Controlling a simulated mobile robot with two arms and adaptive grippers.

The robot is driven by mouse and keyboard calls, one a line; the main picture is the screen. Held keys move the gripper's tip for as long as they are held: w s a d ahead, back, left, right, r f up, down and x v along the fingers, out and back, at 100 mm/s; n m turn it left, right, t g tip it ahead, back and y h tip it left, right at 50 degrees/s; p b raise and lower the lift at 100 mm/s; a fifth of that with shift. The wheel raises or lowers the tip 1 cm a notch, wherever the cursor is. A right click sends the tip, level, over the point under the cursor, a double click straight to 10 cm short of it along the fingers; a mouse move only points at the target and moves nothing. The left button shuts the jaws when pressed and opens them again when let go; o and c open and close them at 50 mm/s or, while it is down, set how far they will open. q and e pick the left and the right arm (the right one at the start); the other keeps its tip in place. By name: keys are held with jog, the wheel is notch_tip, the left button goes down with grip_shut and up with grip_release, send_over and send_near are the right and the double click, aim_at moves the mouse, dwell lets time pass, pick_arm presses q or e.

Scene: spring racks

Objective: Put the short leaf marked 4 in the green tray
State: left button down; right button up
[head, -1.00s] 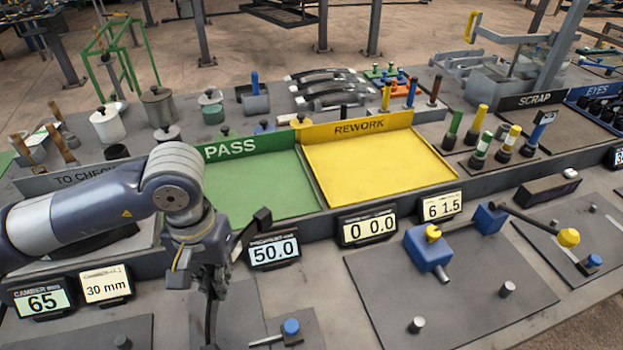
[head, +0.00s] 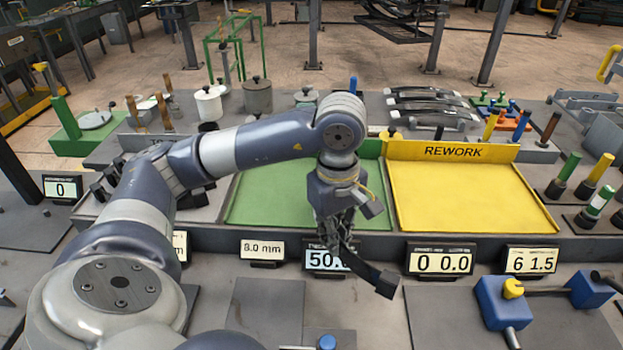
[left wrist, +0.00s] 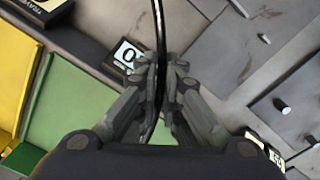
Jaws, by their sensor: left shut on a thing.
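My left gripper (head: 340,222) hangs over the front right part of the green tray (head: 262,205), near its front edge. It is shut on a dark, curved leaf (head: 372,273), which sticks out toward the front right, above the bench. In the left wrist view the leaf (left wrist: 160,30) is a thin black strip between the fingertips (left wrist: 160,68), and the green tray (left wrist: 88,100) lies below and to the left. I cannot read a number on the leaf. The far end of the leaf is hidden by the gripper in the head view. My right gripper is not in view.
The yellow rework tray (head: 460,198) adjoins the green tray on the right. Number displays such as the 0 0.0 one (head: 440,260) line the front of the trays. Several dark leaves (head: 425,103) lie on a rack behind. The green tray's visible floor is clear.

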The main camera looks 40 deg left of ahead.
pick_arm(q)
jog(key=shift+a+n+b, duration=1.25)
jog(key=shift+a+n, duration=2.9)
jog(key=shift+n, duration=1.95)
jog(key=w+a+p, duration=0.1)
jog(key=w+a, duration=0.1)
jog(key=w, duration=0.2)
jog(key=w+a+p, duration=0.2)
jog(key=w+a, duration=0.1)
jog(key=w, duration=0.2)
jog(key=w+a+f+p, duration=0.1)
jog(key=w+a, duration=0.2)
jog(key=w, duration=0.1)
jog(key=shift+w, duration=0.2)
jog(key=shift+f+p, duration=0.85)
jog(key=shift+f, duration=0.9)
jog(key=shift+f, duration=0.15)
jog(key=c, duration=1.8)
grip_release()
jog(key=shift+c, duration=0.2)
jog(key=shift+o, duration=0.4)
